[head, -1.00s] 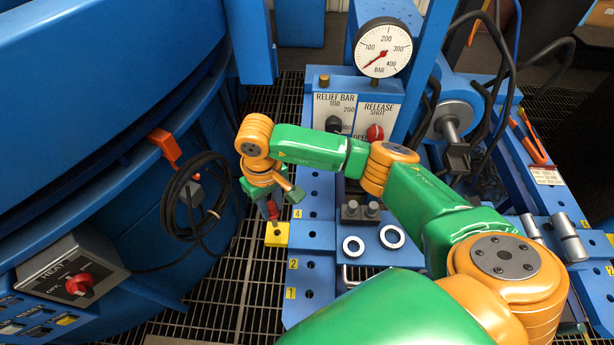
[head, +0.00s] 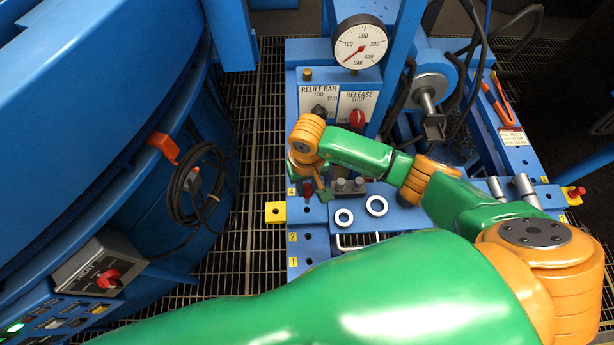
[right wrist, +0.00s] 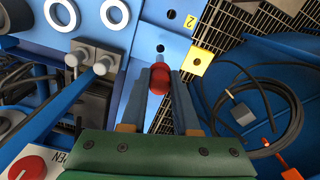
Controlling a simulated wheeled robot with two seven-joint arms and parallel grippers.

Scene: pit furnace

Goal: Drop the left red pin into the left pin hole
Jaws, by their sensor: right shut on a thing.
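My right gripper (head: 308,188) is shut on the left red pin (right wrist: 160,78), whose rounded red head shows between the two fingers in the right wrist view. In the head view the left red pin (head: 307,191) shows as a small red patch below the gripper, over the left plate near mark 4. The left plate (head: 309,248) is blue with a column of dark holes; a hole (right wrist: 160,48) shows just beyond the pin in the wrist view. The pin's lower end is hidden, so I cannot tell whether it is in a hole. My left gripper is not in view.
A yellow tab (head: 275,212) with a hole juts from the plate's left edge. Two grey cylinders (head: 348,185) and two pale rings (head: 376,206) are right of the gripper. Another red pin (head: 575,192) stands far right. A gauge panel (head: 356,85) rises behind.

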